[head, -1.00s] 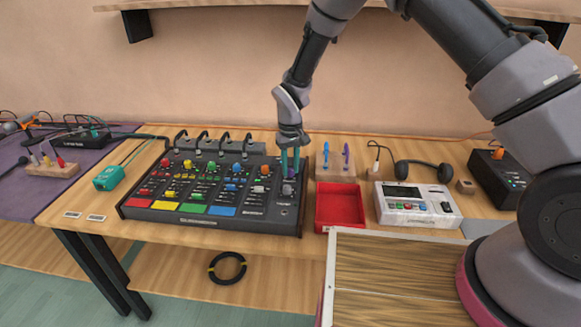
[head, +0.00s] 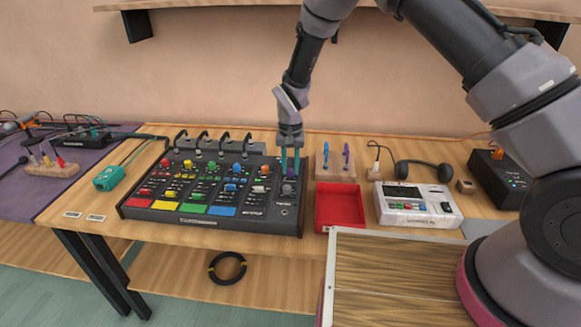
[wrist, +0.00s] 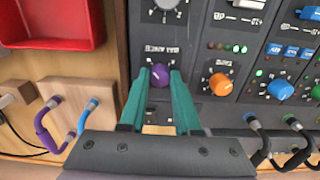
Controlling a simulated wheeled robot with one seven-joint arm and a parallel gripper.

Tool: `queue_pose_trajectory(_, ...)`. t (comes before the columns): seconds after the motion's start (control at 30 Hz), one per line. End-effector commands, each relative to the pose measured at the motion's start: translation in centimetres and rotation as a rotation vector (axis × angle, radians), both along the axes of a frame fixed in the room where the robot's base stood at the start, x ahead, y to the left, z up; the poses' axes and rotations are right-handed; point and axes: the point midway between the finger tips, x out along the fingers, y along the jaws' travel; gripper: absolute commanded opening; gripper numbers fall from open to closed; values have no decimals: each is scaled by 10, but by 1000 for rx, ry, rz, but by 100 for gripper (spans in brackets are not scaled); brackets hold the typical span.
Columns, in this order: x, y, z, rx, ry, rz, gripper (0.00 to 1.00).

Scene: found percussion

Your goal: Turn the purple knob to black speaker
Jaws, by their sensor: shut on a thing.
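The purple knob (wrist: 160,75) sits on the right strip of the black mixer panel (head: 250,210), below the grey knob in the wrist view. Its printed labels are too small or inverted to read surely, so I cannot tell which mark it points to. My gripper (head: 290,170) reaches down from above with its two teal fingers. In the wrist view, the fingertips close on either side of the purple knob. No label naming a black speaker is legible.
An orange knob (wrist: 221,84) and a blue knob (wrist: 280,89) stand beside the purple knob. A red tray (head: 340,226) and a wooden block (head: 335,174) with blue and purple plugs are close to the mixer's right. Cables run along its back edge.

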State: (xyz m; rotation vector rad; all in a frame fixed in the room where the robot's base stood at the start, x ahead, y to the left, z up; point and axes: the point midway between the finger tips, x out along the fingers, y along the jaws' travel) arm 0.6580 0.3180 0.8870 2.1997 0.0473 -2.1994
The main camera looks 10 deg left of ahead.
Motion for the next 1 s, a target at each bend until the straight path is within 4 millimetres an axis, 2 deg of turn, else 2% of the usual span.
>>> queue_pose_trajectory(0.3, 0, 0, 0, 1, -1, -2, 0)
queue_pose_trajectory(0.33, 1, 0, 0, 1, -1, -2, 35)
queue_pose_trajectory(0.4, 0, 0, 0, 1, -1, -2, 61)
queue_pose_trajectory(0.77, 0, 0, 3, 1, 0, -1, 61)
queue_pose_trajectory(0.87, 1, 1, 13, 2, -2, -1, 61)
queue_pose_trajectory(1.0, 1, 1, 40, 4, -4, -1, 61)
